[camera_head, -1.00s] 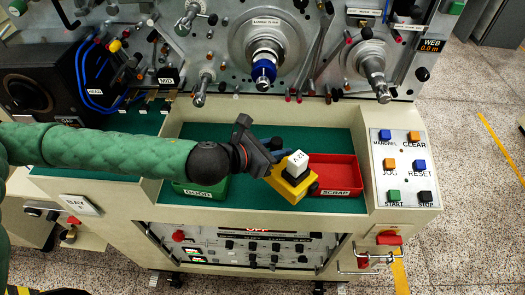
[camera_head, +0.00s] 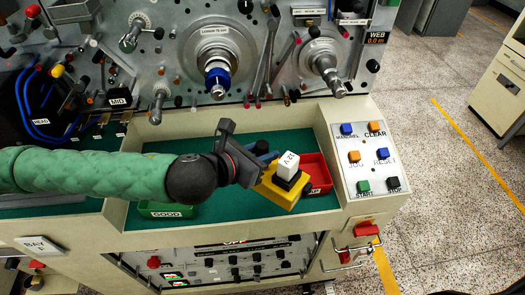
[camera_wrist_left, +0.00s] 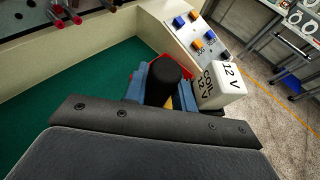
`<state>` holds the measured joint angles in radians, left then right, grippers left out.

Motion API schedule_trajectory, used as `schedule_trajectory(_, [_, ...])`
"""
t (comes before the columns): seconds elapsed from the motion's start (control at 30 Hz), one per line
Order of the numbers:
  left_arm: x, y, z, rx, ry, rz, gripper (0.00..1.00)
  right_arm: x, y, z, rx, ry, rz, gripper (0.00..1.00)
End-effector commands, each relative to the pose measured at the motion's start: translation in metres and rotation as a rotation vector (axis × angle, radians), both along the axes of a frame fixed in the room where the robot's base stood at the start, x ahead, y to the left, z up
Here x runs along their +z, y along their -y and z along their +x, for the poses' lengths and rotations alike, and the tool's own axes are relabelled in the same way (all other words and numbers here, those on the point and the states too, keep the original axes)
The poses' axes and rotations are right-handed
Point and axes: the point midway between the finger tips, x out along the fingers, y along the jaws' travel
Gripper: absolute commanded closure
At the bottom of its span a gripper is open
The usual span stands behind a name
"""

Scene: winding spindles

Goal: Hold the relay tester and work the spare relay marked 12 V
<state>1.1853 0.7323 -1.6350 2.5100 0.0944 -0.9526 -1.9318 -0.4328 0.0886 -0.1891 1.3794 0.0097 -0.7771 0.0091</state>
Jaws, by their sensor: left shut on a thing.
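My left gripper (camera_head: 264,160) is shut on the relay tester (camera_head: 276,194), a yellow block held above the bench tray. In the left wrist view a black upright cylinder (camera_wrist_left: 166,80) stands between my blue fingers; only a sliver of yellow shows below it. The spare relay (camera_head: 288,163), a white cube marked 12 V, sits on a black base on top of the tester. It also shows in the left wrist view (camera_wrist_left: 220,86), to the right of the fingers, marked COIL 12 V. My right gripper is in neither view.
The red SCRAP bin (camera_head: 320,176) is partly hidden behind the tester. The green GOOD bin (camera_head: 165,209) lies left, below my arm. A button panel (camera_head: 370,160) is on the right. Spindles (camera_head: 217,82) stand behind. Green tray floor (camera_head: 235,222) is bare between.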

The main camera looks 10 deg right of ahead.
Motion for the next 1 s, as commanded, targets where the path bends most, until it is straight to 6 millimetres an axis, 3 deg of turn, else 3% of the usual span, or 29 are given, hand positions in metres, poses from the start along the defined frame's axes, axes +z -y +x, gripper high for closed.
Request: schedule_trajectory(1.0, [-0.042, -0.044, 0.022, 0.002, 0.000, 0.001, 1.00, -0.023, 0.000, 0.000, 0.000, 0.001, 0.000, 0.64])
